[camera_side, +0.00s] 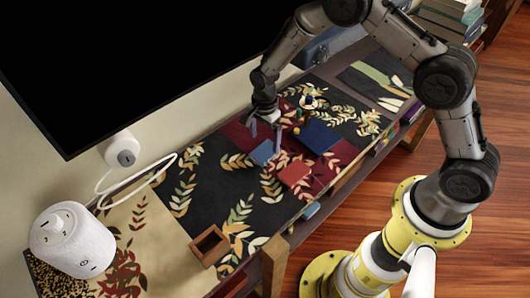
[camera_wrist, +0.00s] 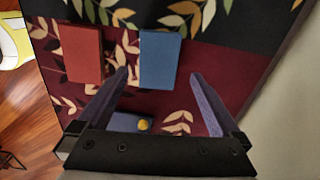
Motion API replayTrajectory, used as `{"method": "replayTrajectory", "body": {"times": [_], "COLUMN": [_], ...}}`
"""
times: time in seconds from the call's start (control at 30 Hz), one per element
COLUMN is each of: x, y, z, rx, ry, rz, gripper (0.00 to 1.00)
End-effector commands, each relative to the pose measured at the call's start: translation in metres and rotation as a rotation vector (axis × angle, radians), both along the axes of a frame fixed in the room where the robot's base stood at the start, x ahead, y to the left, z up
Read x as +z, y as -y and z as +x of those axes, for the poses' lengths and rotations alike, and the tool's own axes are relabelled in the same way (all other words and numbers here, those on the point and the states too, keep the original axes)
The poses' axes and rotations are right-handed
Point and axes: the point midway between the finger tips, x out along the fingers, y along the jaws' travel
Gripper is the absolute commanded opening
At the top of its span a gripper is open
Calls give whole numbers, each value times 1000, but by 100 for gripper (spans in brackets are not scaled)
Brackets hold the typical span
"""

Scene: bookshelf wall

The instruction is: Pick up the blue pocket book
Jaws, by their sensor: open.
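The small blue pocket book (camera_side: 262,153) lies flat on the dark patterned cloth, left of a red book (camera_side: 293,172). In the wrist view the blue book (camera_wrist: 160,58) stretches ahead of my fingers, with its near end in the picture between the fingertips. My gripper (camera_side: 266,133) is open and empty, pointing down above the cloth close to the blue book. In the wrist view my gripper (camera_wrist: 159,76) shows both purple-grey fingers spread wide. The exact height of the fingertips over the book is hard to tell.
A larger dark blue book (camera_side: 318,137) lies to the right, with a small yellow ball (camera_side: 297,131) near its edge. An open wooden box (camera_side: 209,245) and a white speaker (camera_side: 72,240) stand left. A black screen (camera_side: 140,60) hangs behind the bench.

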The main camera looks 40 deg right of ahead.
Motion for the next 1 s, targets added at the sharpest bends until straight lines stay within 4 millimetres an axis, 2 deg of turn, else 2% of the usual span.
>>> {"method": "replayTrajectory", "body": {"times": [0.1,0.3,0.6,1.0], "x": [-19,-42,-45,-44], "y": [-1,-1,-1,-1], "z": [-3,-3,-2,-2], "rx": [0,0,0,0], "ry": [-6,-3,-1,-1], "rz": [0,0,0,0], "gripper": [100,100,98,26]}}
